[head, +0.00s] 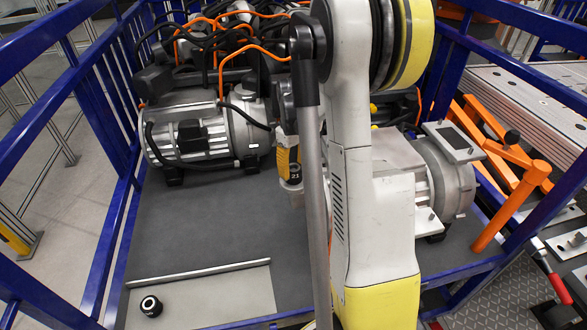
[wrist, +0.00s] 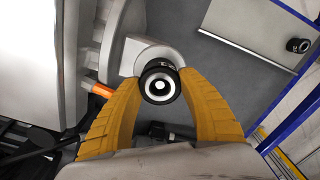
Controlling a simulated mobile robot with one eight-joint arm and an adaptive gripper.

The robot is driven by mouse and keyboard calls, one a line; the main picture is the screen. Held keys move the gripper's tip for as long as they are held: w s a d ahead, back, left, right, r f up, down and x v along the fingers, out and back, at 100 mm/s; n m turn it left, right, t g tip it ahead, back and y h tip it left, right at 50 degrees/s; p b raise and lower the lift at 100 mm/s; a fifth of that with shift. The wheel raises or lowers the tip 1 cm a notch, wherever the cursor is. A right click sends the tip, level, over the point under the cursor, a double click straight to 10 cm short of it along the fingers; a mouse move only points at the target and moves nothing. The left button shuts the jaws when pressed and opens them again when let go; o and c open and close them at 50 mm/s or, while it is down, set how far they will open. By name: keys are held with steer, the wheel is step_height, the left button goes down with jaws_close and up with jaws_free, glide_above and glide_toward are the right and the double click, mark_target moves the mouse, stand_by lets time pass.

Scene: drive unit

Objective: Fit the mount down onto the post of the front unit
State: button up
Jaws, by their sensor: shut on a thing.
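The mount (wrist: 161,92) is a round black piece with a pale ring and a small bright spot at its centre. In the wrist view it sits between the fingertips of my gripper (wrist: 160,80), and both yellow fingers close on its sides. A light grey rounded lug (wrist: 143,50) of a metal housing lies directly behind it. I cannot tell whether the bright spot is a post tip, or whether mount and lug touch. In the head view the front unit (head: 450,178) stands right of my arm, partly covered by it. The mount is hidden there.
Another round black piece (head: 151,306) lies on a grey plate (head: 205,298) at the front left; it also shows in the wrist view (wrist: 298,45). A second drive unit (head: 200,135) with cables stands behind. Blue rails (head: 110,240) enclose the platform. The dark mat's left part is clear.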

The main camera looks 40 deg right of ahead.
steer(key=o, duration=1.4)
steer(key=shift+o, duration=0.2)
step_height(320, 180, up, 12)
steer(key=shift+r, duration=0.1)
step_height(320, 180, up, 6)
steer(key=p, duration=0.4)
